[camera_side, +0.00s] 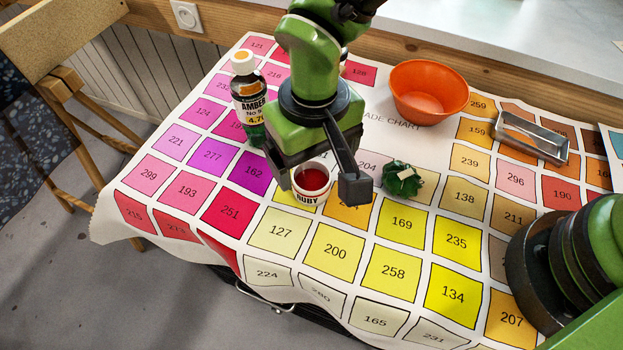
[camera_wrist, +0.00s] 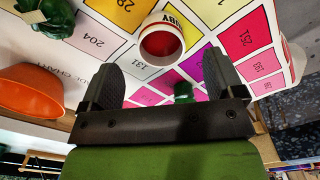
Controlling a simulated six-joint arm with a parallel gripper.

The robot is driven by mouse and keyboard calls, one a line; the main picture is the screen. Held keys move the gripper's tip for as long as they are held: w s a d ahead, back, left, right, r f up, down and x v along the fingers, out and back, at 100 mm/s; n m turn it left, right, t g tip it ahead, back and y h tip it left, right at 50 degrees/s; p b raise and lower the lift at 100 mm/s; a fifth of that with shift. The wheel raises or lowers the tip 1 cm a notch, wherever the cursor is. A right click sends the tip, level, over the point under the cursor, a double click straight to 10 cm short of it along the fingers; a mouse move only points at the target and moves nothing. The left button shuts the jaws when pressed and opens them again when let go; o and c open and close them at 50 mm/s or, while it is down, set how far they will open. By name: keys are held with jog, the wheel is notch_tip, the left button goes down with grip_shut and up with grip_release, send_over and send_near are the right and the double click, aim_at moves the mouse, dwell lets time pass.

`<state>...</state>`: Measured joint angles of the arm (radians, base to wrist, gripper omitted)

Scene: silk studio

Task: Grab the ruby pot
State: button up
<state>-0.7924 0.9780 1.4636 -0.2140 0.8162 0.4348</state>
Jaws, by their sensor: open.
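The ruby pot (camera_side: 310,186) is a small white pot with a RUBY label and dark red contents. It stands upright on the shade chart cloth, below the pink and purple squares. In the wrist view the ruby pot (camera_wrist: 163,40) shows just beyond the fingers, near the middle. My gripper (camera_side: 318,187) is open, with the pot between or just in front of its fingers in the side view. In the wrist view my gripper (camera_wrist: 160,72) shows both fingers apart with nothing held. I cannot tell how high the fingers are above the cloth.
An amber bottle (camera_side: 248,97) stands upright to the left of my gripper. A crumpled green item (camera_side: 402,179) lies to the right of the pot. An orange bowl (camera_side: 428,92) and a metal tray (camera_side: 531,138) stand further right. The yellow squares in front are clear.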

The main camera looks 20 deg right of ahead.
aim_at(312, 183)
jog(key=f, duration=0.7)
jog(key=shift+w, duration=0.2)
jog(key=shift+r, duration=0.1)
jog(key=shift+c, duration=0.4)
jog(key=c, duration=0.9)
